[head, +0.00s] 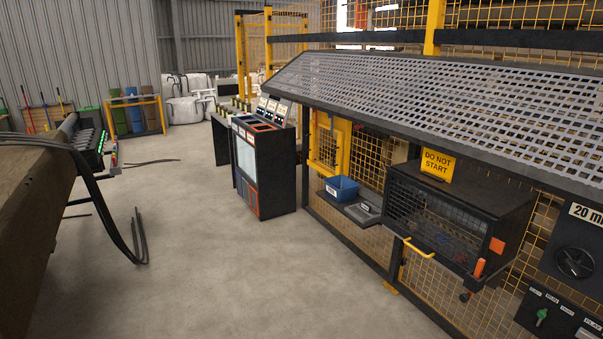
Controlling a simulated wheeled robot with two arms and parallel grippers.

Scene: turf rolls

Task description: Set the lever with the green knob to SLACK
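The lever with the green knob (541,316) is on a black control panel (560,315) at the lower right corner of the head view. Small white labels stand along the panel's upper part, too small to read, so I cannot tell which one is SLACK or which setting the lever points to. The panel runs out of the picture at the bottom and right. Neither of my grippers is in view.
A dial plate (575,262) is above the panel. Left of it, a mesh-fronted black box (455,215) carries a "DO NOT START" sign (437,163), a yellow handle (418,248) and an orange grip (479,267). A perforated canopy (430,95) overhangs. The concrete floor (230,270) is open.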

